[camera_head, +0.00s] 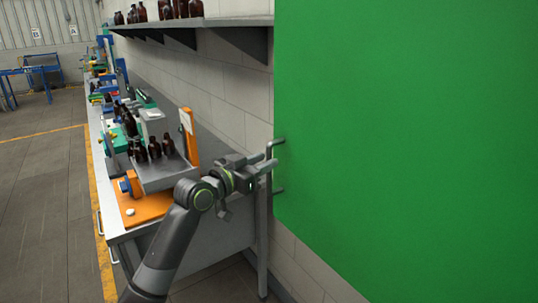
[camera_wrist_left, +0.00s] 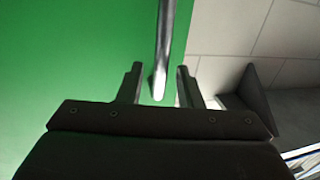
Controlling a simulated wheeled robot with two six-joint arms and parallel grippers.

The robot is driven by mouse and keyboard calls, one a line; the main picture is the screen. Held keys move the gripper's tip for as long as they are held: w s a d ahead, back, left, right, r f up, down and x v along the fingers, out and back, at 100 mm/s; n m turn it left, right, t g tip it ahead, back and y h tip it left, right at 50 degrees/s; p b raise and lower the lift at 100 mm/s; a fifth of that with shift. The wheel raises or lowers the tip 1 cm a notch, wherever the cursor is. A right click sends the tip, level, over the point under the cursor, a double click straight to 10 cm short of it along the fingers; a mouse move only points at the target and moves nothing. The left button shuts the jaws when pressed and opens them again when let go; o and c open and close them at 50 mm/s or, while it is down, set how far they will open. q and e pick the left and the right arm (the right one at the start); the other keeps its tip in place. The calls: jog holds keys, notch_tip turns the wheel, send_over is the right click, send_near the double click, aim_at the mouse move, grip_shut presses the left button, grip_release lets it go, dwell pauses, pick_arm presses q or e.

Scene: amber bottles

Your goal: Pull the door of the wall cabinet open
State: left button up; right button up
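The wall cabinet's green door (camera_head: 410,130) fills the right of the head view and looks shut. It also fills the left of the left wrist view (camera_wrist_left: 60,60). A grey metal bar handle (camera_head: 273,188) stands out from the door's left edge. My left gripper (camera_head: 270,164) is at this handle. In the left wrist view my left gripper (camera_wrist_left: 160,80) is open, with one finger on each side of the handle bar (camera_wrist_left: 164,45). Gaps show between the bar and both fingers. My right gripper is not in view.
A workbench (camera_head: 200,262) with an orange board (camera_head: 145,212) and a tray of amber bottles stands left of the door, under my left arm. A wall shelf (camera_head: 200,22) with more bottles runs above it. The floor (camera_head: 45,200) at far left is clear.

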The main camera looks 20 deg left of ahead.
pick_arm(q)
jog(key=shift+x, duration=1.3)
grip_shut()
